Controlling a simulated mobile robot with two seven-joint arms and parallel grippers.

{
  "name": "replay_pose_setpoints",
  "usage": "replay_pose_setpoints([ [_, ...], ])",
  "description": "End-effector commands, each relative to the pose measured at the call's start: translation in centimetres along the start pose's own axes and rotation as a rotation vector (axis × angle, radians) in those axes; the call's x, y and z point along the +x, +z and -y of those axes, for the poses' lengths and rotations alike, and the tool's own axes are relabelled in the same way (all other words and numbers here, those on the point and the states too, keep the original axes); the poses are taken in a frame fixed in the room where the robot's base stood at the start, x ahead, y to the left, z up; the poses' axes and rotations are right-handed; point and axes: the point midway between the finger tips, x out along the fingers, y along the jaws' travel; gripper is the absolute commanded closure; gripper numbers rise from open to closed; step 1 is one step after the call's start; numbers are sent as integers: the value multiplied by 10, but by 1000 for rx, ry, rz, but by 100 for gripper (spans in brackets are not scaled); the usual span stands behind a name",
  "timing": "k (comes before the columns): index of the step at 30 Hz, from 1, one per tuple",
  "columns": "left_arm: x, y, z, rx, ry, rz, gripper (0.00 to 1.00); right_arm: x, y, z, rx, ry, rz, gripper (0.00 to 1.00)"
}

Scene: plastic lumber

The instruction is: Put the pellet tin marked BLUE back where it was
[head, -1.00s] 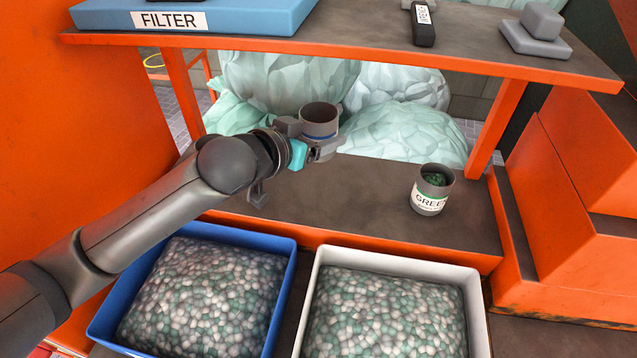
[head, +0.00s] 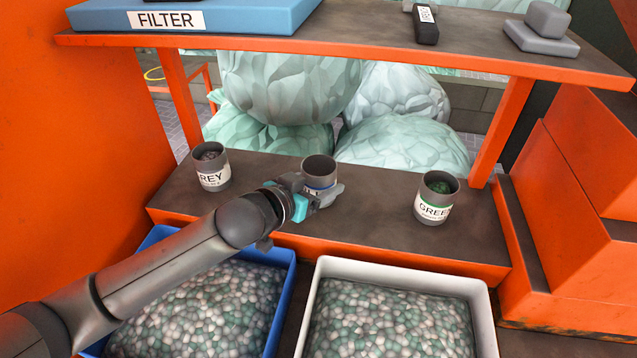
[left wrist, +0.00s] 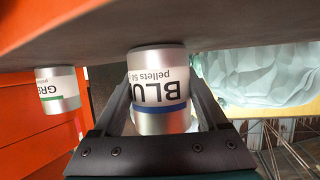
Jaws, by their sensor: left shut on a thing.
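The BLUE tin (head: 319,170), a grey can with a white label and blue band, is upright between the fingers of my left gripper (head: 322,193). In the left wrist view the tin (left wrist: 160,100) appears upside down, with BLU readable and the gripper (left wrist: 160,125) closed around its sides. Its base is at or very near the lower shelf (head: 270,180); I cannot tell whether it touches. The tin stands between the GREY tin (head: 212,172) on the left and the GREEN tin (head: 436,205) on the right. My right gripper is not in view.
A blue bin (head: 288,285) and a white bin (head: 400,270), both filled with pellets, stand in front of the shelf. An upper shelf (head: 350,55) above carries a FILTER box (head: 190,14) and a black tool (head: 425,25). Shelf space is free beside the BLUE tin.

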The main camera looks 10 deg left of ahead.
Motion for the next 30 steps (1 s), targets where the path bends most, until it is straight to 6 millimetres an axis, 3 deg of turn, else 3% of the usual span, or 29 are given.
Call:
replay_pose_setpoints([
  [2,1,2,0,-1,0,-1,82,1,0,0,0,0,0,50],
  [3,1,3,0,-1,0,0,23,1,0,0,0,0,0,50],
  [9,1,2,0,0,0,0,1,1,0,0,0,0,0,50],
  [20,-4,0,0,0,0,1,0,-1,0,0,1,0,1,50],
  [30,-54,0,0,-1,0,4,0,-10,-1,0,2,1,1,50],
])
